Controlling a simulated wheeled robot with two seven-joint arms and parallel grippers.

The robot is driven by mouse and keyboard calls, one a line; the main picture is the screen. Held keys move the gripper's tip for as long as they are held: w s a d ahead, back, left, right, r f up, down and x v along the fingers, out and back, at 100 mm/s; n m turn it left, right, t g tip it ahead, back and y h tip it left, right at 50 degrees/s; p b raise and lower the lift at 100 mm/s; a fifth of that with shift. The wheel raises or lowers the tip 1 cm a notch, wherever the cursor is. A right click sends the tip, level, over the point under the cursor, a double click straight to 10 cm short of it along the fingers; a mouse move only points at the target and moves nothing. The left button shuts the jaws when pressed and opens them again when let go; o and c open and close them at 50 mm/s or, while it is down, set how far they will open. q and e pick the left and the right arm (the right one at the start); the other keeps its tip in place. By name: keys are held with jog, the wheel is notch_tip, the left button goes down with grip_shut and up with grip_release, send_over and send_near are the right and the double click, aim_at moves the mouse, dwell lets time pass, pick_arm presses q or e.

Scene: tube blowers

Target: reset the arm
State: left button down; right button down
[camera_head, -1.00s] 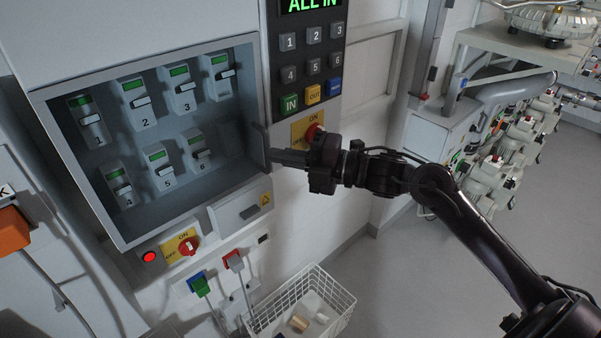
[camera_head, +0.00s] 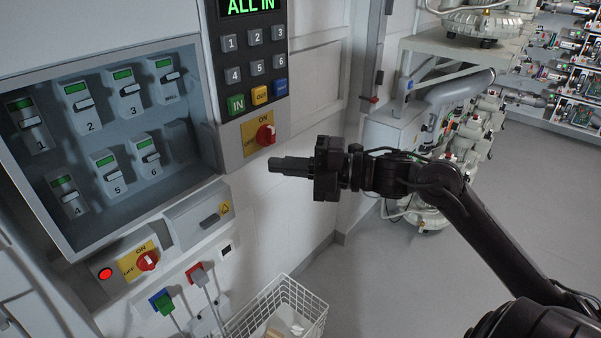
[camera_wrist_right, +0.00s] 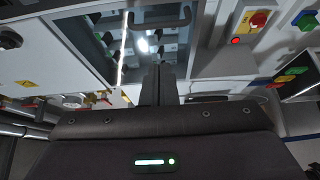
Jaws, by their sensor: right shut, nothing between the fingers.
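My right arm comes in from the right in the head view. Its gripper (camera_head: 275,166) is shut and empty, pointing left in front of the white wall. In the right wrist view the closed fingers (camera_wrist_right: 158,75) point toward a glass-fronted cabinet with a handle (camera_wrist_right: 158,20). My left gripper is not in view.
A keypad panel (camera_head: 252,60) reads "ALL IN". Below the box are a red lamp (camera_head: 105,273), another red rotary switch (camera_head: 147,260) and coloured plugs. A wire basket (camera_head: 310,308) stands at the bottom. Machinery (camera_head: 470,130) stands behind; open floor lies at right.

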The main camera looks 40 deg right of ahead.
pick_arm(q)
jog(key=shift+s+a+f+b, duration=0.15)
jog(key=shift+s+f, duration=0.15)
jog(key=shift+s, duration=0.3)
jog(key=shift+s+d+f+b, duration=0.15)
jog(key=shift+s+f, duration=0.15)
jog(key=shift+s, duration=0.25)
pick_arm(e)
jog(key=shift+v, duration=1.4)
